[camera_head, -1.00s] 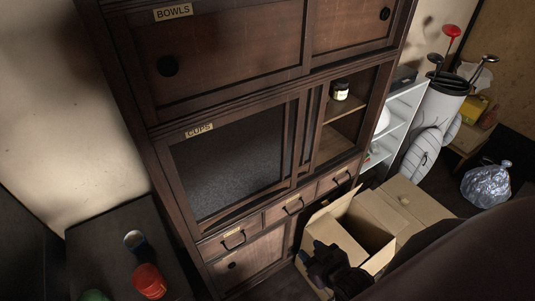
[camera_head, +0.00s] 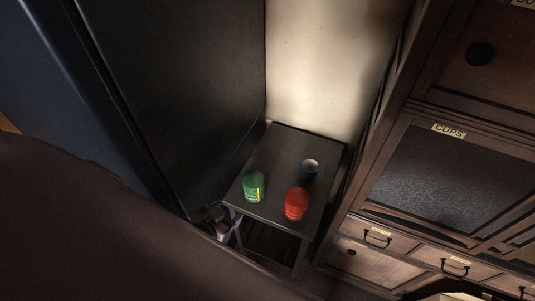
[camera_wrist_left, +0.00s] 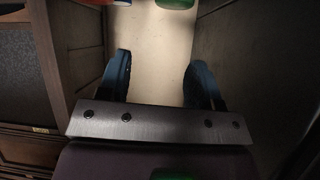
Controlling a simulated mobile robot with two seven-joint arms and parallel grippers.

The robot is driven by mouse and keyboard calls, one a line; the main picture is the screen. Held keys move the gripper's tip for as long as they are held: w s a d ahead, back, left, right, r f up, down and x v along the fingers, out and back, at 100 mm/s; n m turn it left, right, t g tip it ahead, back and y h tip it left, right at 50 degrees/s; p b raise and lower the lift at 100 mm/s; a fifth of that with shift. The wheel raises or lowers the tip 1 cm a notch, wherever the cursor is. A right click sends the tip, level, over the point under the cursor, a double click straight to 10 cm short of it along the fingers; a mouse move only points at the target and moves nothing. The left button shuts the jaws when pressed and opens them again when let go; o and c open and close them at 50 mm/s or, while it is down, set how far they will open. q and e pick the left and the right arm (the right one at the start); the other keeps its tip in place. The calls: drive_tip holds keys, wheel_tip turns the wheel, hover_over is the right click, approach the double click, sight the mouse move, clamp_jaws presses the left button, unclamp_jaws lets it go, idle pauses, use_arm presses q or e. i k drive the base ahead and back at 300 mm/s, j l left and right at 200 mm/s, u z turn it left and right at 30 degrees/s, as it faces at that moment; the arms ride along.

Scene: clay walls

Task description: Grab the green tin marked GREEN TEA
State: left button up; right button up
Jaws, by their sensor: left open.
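The green tin (camera_head: 254,186) with a yellow label stripe stands near the left front edge of a small dark table; its lettering is too small to read. In the left wrist view only a sliver of the green tin (camera_wrist_left: 175,4) shows at the top edge. My left gripper (camera_head: 226,222) is low beside the table's front left corner, partly hidden, apart from the tin. In the left wrist view its two blue fingers (camera_wrist_left: 160,80) are spread wide with nothing between them. My right gripper is out of view.

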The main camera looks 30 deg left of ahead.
sight(256, 198)
drive_tip(key=k+j+u, duration=0.1)
drive_tip(key=k+j, duration=0.5)
drive_tip(key=k, duration=0.2)
drive_tip(key=k+j, duration=0.7)
drive_tip(key=k+l+u, duration=0.05)
